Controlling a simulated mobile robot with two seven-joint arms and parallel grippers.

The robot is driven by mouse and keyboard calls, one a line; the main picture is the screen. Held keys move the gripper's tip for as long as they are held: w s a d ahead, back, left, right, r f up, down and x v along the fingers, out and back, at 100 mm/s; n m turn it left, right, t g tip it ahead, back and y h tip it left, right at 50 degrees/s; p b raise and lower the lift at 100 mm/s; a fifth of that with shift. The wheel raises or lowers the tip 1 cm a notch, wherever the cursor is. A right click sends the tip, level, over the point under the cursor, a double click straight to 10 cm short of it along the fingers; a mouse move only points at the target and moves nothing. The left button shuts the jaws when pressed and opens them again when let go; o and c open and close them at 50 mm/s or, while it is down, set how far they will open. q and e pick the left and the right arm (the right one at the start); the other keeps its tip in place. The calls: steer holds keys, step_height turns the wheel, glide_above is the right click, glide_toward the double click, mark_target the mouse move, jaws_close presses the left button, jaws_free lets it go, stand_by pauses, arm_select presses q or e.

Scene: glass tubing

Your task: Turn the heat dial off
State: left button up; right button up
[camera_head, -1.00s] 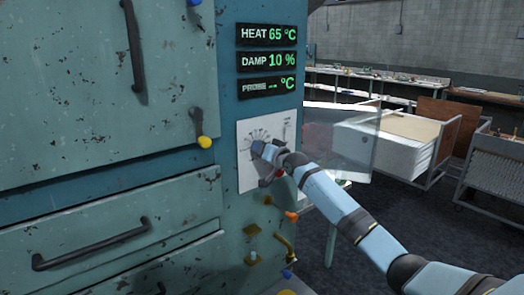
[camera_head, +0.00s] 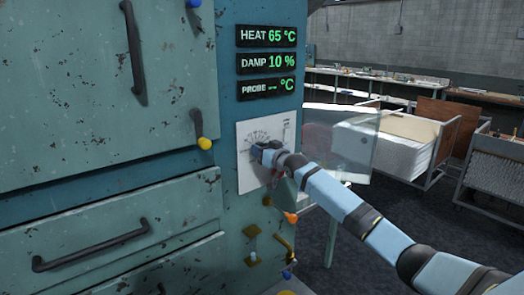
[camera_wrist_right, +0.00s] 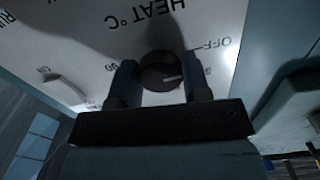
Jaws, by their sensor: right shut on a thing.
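The dark round heat dial (camera_wrist_right: 160,68) sits on a white plate (camera_wrist_right: 90,45) lettered "HEAT °C" and "OFF" in the right wrist view. My right gripper (camera_wrist_right: 160,82) is shut on the dial, a finger on each side. The dial's white mark points to the right in that view, a little below the "OFF" lettering. In the head view my right gripper (camera_head: 264,153) is at the white dial plate (camera_head: 247,178) and hides the dial. The heat readout (camera_head: 267,37) shows 65 °C. My left gripper is not in view.
Damp and probe readouts (camera_head: 267,62) sit above the plate. A yellow-knobbed lever (camera_head: 204,143) is left of it; an orange knob (camera_head: 291,218) and a brass lever (camera_head: 284,243) are below. A clear panel (camera_head: 345,145) stands to the right, with carts behind.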

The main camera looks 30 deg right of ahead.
steer(key=o, duration=0.9)
steer(key=s, duration=0.4)
steer(key=s+b, duration=0.1)
steer(key=s, duration=0.4)
steer(key=s+d, duration=0.1)
steer(key=s, duration=0.4)
steer(key=shift+b, duration=0.3)
steer(key=shift+w, duration=0.1)
